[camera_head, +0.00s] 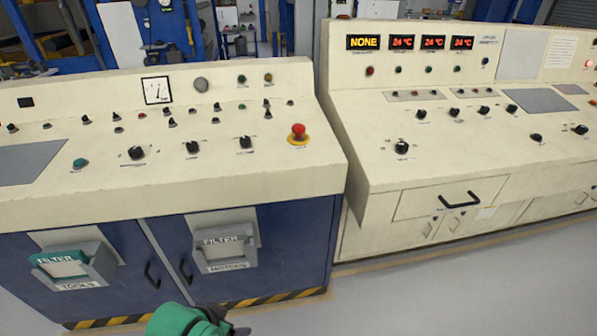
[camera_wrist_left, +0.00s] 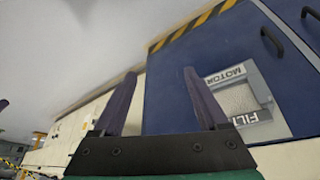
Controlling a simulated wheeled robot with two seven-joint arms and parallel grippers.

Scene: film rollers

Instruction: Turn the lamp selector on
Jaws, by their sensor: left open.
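Two cream control consoles stand side by side, and their labels are too small to read, so I cannot tell which control is the lamp selector. The left console has large black rotary knobs: a left knob (camera_head: 137,153), a middle knob (camera_head: 192,147) and a right knob (camera_head: 246,142). The right console has a large black knob (camera_head: 402,147). My left gripper (camera_head: 238,331) is at the bottom edge of the head view, low in front of the left console. In the left wrist view its fingers (camera_wrist_left: 160,73) are apart and empty. My right gripper is not in view.
A red emergency button (camera_head: 298,131) sits at the left console's right end. Blue cabinet doors (camera_head: 285,250) below carry filter boxes (camera_head: 224,246) and black handles. A drawer handle (camera_head: 460,200) sticks out on the right console. Grey floor (camera_head: 450,300) is clear at the lower right.

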